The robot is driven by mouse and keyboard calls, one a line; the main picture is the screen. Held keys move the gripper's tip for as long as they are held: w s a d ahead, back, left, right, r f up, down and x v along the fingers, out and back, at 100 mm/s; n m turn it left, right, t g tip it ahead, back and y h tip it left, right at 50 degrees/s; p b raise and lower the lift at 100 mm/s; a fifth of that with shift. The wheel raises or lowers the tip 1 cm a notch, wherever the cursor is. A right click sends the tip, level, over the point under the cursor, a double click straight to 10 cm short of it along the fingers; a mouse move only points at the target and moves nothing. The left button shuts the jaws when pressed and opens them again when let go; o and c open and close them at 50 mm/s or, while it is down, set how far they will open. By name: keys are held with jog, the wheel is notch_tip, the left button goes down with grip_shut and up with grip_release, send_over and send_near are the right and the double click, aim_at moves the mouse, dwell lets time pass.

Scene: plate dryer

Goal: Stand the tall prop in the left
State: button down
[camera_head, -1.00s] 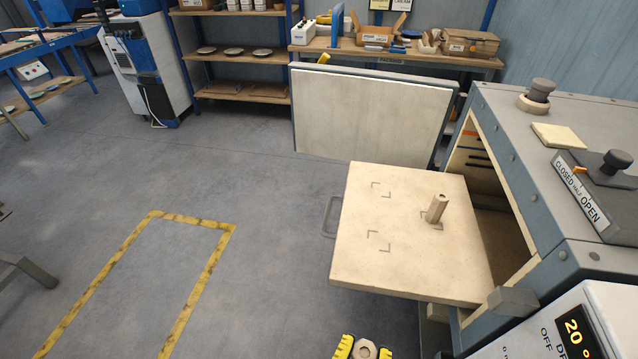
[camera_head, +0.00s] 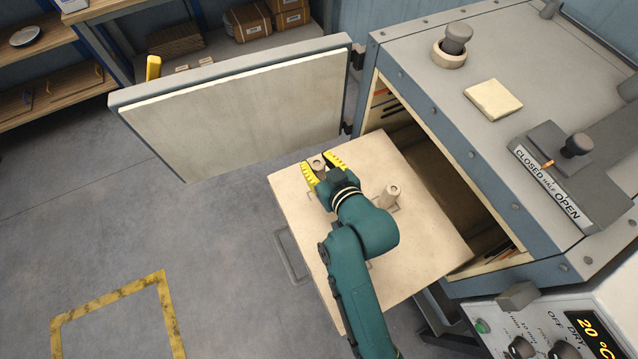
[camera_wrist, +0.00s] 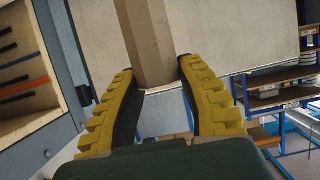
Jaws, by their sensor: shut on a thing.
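My gripper (camera_head: 324,168) is shut on a tan many-sided prop (camera_head: 316,161), whose top end shows between the yellow fingers over the far left part of the pulled-out shelf (camera_head: 435,235). In the wrist view the prop (camera_wrist: 148,45) runs lengthwise between the finger pads, with its lower end out of sight. I cannot tell whether it touches the shelf.
The open door panel (camera_head: 235,110) stands just behind my gripper. The dryer body (camera_head: 480,80) is at the right, its opening behind the shelf. A control panel (camera_head: 560,340) is at the lower right. Floor with a yellow outline (camera_head: 110,295) lies free at the left.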

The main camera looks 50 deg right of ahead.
jog(key=f, duration=0.3)
jog(key=f+b, duration=0.1)
jog(key=f, duration=0.2)
jog(key=d+f+b, duration=0.1)
jog(key=f, duration=0.3)
jog(key=shift+s, duration=0.2)
jog(key=c, duration=1.1)
grip_release()
jog(key=shift+f, duration=0.2)
jog(key=o, duration=0.4)
jog(key=shift+c, duration=0.2)
jog(key=shift+s+r, duration=0.3)
jog(key=shift+r, duration=0.1)
jog(key=p+v, duration=0.1)
jog(key=v, duration=1)
jog(key=shift+a+p, duration=0.2)
jog(key=shift+p, duration=0.2)
